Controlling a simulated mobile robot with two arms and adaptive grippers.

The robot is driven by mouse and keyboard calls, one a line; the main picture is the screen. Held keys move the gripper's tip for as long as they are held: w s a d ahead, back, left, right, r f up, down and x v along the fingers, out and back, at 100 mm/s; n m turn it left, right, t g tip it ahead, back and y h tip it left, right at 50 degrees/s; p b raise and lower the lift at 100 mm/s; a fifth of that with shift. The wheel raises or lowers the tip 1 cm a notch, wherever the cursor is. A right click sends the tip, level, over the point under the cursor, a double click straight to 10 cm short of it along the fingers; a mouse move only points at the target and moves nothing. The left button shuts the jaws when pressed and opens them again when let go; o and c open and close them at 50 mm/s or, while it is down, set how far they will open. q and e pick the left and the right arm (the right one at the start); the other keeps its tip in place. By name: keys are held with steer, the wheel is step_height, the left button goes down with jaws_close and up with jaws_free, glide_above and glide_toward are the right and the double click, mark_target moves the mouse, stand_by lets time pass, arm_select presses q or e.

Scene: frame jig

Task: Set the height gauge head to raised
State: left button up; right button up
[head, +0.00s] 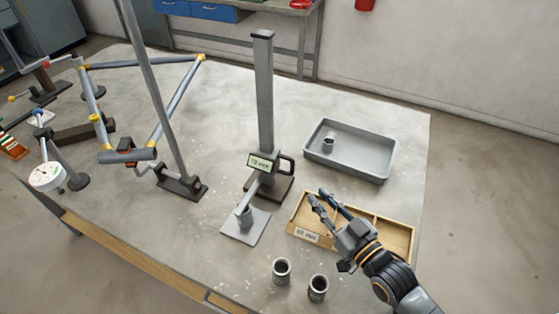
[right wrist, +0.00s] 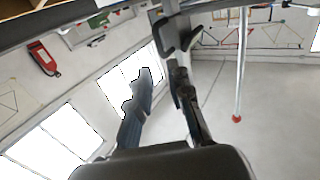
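The height gauge's upright post (head: 264,100) stands near the middle of the table. Its head (head: 262,163), with a small display and a black loop handle (head: 286,166), sits low on the post. My right gripper (head: 319,196) is open and empty, to the right of and nearer than the handle, above the wooden tray. In the right wrist view, its two fingers (right wrist: 163,82) are apart, with a dark loop, likely the handle, beyond them. My left gripper is not seen.
A wooden divided tray (head: 380,226) lies under my right gripper. A grey bin (head: 350,165) holding one sleeve is behind it. Two sleeves (head: 281,268) (head: 318,286) stand at the front. A tube frame (head: 178,105) and a dial gauge (head: 47,177) occupy the left.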

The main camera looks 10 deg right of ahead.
mark_target(293, 167)
steer(key=p+x, duration=0.2)
steer(key=x, duration=1)
steer(key=shift+w+a+r, duration=0.1)
steer(key=shift+w+r, duration=0.1)
steer(key=shift+w, duration=0.05)
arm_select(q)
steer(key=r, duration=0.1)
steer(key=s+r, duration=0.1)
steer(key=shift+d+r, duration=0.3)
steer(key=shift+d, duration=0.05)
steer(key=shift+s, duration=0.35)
arm_select(e)
jaws_close()
